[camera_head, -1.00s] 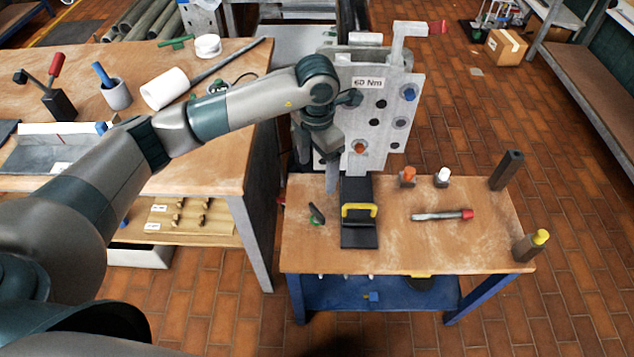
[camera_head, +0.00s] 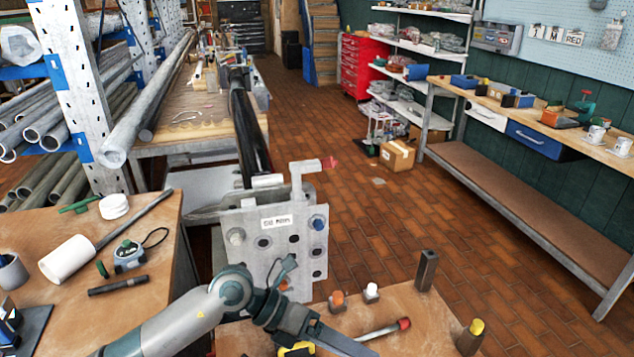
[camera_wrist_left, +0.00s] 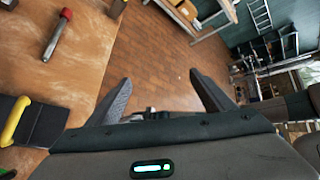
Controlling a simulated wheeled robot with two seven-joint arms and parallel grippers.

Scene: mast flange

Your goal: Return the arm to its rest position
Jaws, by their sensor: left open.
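My left arm (camera_head: 180,325) comes in from the lower left in the head view. Its gripper (camera_head: 350,340) is over the small wooden table (camera_head: 420,320), in front of the grey flange plate (camera_head: 275,245). In the left wrist view the two fingers of the left gripper (camera_wrist_left: 165,95) stand wide apart, with only floor between them. The gripper is open and empty. My right gripper is in neither view.
The small table holds a red-handled tool (camera_head: 385,328), an orange-topped piece (camera_head: 337,300), a white-topped piece (camera_head: 371,292), a dark post (camera_head: 427,270) and a yellow-topped post (camera_head: 471,335). A yellow handle (camera_wrist_left: 14,120) shows near the gripper.

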